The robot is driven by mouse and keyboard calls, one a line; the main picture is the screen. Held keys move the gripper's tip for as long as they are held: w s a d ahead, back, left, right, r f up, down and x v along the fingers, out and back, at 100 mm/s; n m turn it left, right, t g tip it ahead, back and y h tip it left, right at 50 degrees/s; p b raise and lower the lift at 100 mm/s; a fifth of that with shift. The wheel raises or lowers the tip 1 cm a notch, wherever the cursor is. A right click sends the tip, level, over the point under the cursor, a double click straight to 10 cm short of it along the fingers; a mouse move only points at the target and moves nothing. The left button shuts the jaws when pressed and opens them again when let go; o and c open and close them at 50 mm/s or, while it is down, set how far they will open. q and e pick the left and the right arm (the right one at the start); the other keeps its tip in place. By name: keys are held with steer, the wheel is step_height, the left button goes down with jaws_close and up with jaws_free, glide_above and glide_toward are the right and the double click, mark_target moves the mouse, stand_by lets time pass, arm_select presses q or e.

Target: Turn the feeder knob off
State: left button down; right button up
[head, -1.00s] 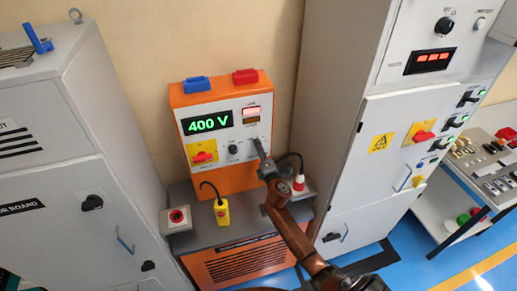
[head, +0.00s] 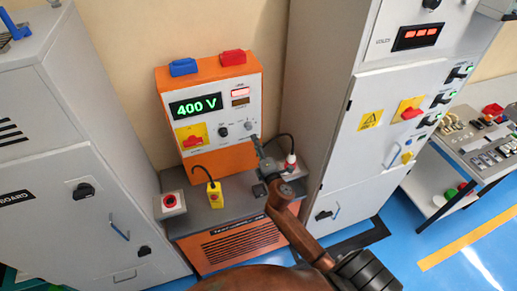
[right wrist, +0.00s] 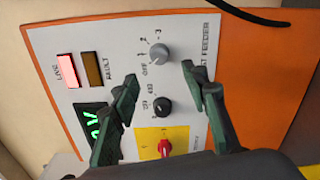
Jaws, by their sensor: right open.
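The orange-framed feeder unit (head: 216,158) stands on a grey bench, its display reading 400 V. In the right wrist view its white panel shows a grey knob (right wrist: 160,53) with an OFF mark and numbers around it. A black knob (right wrist: 163,106) and a red switch on a yellow plate (right wrist: 164,148) are below it. The grey knob also shows in the head view (head: 248,126). My right gripper (right wrist: 160,78) is open and empty, in front of the panel. In the wrist view its fingertips lie either side, just below the grey knob; contact is not visible. My left gripper is not in view.
A yellow push-button box (head: 214,195) and a grey box with a red button (head: 170,202) sit on the bench. A red-and-white plug with a black cable (head: 290,163) is right of my gripper. Tall grey cabinets flank the unit.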

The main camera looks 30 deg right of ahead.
steer(key=shift+v, duration=1.15)
